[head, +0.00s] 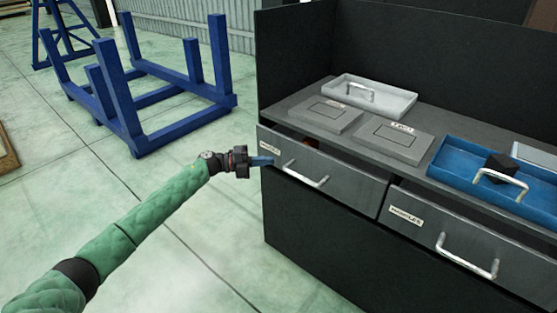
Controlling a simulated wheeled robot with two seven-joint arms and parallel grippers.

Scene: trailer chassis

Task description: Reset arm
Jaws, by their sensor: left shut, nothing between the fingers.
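My left arm, in a green quilted sleeve, comes in from the lower left of the head view. My left gripper (262,161) is shut and empty, with blue fingertips. It is at the left end of the left drawer (330,175), close to its label. I cannot tell whether the fingertips touch the drawer front. The left drawer looks slightly open, with something brownish showing in the gap behind its front. My right gripper is not in view.
A dark cabinet (310,225) fills the right side, with a second drawer (455,245). On its top are a grey tray (395,101), flat labelled plates (392,142) and a blue tray (455,160) holding a dark block (500,166). Blue frames (120,90) stand behind.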

